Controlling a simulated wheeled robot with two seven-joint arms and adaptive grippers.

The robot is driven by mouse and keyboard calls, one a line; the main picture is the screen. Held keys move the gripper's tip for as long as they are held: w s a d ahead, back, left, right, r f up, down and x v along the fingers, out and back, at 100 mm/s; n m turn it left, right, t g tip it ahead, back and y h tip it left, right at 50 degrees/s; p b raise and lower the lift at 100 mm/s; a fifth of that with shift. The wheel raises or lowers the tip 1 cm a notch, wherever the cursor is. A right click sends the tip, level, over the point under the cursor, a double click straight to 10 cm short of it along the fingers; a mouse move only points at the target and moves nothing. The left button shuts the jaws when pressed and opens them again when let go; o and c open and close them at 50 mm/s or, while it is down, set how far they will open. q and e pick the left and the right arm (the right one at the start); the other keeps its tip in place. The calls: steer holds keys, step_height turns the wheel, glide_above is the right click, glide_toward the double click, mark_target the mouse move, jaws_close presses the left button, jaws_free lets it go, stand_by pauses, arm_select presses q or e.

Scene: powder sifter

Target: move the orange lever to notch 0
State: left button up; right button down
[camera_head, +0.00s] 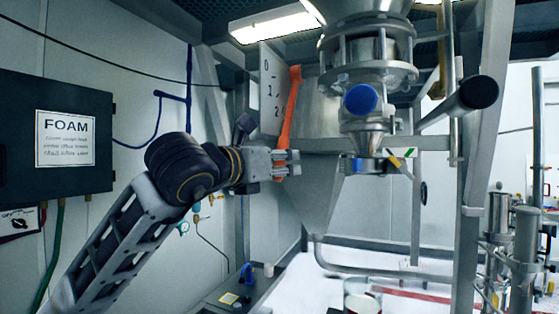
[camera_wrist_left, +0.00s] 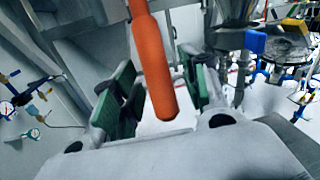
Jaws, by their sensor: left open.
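The orange lever (camera_head: 289,108) stands nearly upright in the head view, its top beside a pale plate (camera_head: 271,88) marked 0, 1 and 2 from top to bottom. The lever's top is near the upper part of the plate; I cannot tell the exact notch. My left gripper (camera_head: 287,163) is at the lever's lower end. In the left wrist view, the lever's rounded handle (camera_wrist_left: 152,65) hangs between the two open green-padded fingers (camera_wrist_left: 160,92), with visible gaps beside it. My right gripper is not in view.
A steel sifter body (camera_head: 367,48) with a blue round cap (camera_head: 360,99) stands right of the lever. A dark box marked FOAM (camera_head: 65,137) is on the left wall. Metal frame posts and a dark-ended bar (camera_head: 478,93) stand at the right.

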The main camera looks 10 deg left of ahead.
arm_select(q)
steer(key=shift+c, duration=0.2)
jaws_close()
stand_by(0.3)
steer(key=shift+s+a+r+g+p, duration=0.3)
steer(key=shift+s+r+p, duration=0.1)
steer(key=shift+s+r, duration=0.3)
steer(key=shift+s+a+r+g+y, duration=0.15)
steer(key=shift+s+g+y, duration=0.15)
steer(key=shift+s, duration=0.25)
